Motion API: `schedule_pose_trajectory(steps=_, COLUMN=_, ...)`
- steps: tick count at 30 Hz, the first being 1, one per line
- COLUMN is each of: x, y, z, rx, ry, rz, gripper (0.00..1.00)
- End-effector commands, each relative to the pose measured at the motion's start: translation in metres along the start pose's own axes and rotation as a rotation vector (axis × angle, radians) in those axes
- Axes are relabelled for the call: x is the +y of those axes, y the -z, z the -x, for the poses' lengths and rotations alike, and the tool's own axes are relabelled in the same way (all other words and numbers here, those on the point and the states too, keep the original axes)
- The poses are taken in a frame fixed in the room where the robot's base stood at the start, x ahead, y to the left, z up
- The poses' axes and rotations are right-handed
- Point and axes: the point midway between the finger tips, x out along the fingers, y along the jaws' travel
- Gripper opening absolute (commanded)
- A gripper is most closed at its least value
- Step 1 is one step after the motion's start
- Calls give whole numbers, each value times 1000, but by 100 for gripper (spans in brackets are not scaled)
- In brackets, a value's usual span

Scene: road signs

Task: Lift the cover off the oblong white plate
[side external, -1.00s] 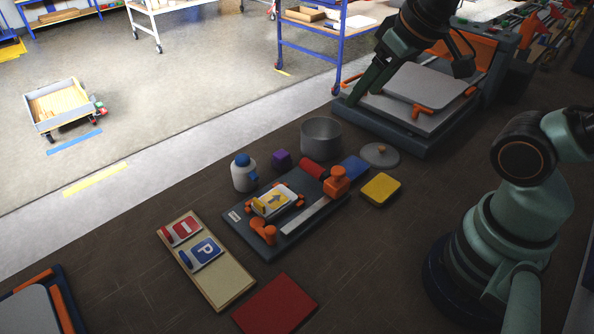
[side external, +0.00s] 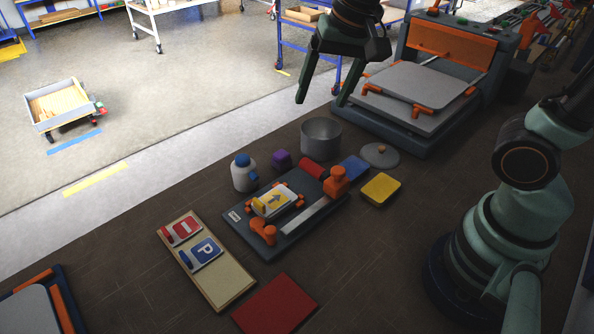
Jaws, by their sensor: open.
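A small oblong white plate (side external: 289,201) sits in the dark clamping fixture (side external: 245,232), between orange clamps. A yellow piece with a dark arrow (side external: 264,207) lies on it and hides part of it; I cannot tell from this view whether this is the cover. My gripper (side external: 321,101) is open and empty, pointing down. In the picture it is above and behind the grey pot, well away from the fixture.
A grey pot (side external: 321,140), a grey lid (side external: 380,156), a white bottle with a blue top (side external: 243,173) and a purple cube (side external: 281,158) stand around the fixture. A press (side external: 405,115) is at upper right. A sign board (side external: 228,281) and red sheet (side external: 275,305) lie in front.

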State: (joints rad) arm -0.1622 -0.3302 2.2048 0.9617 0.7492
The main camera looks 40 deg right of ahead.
Motion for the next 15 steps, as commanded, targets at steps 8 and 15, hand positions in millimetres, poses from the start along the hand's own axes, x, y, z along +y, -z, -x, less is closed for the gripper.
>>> schedule_pose_trajectory(steps=8, x=-63, y=-13, z=-47, rx=-108, ry=-129, rz=-490, gripper=78)
schedule_pose_trajectory(steps=15, x=-101, y=-35, z=-90, rx=-116, ry=-255, rz=-841, gripper=78)
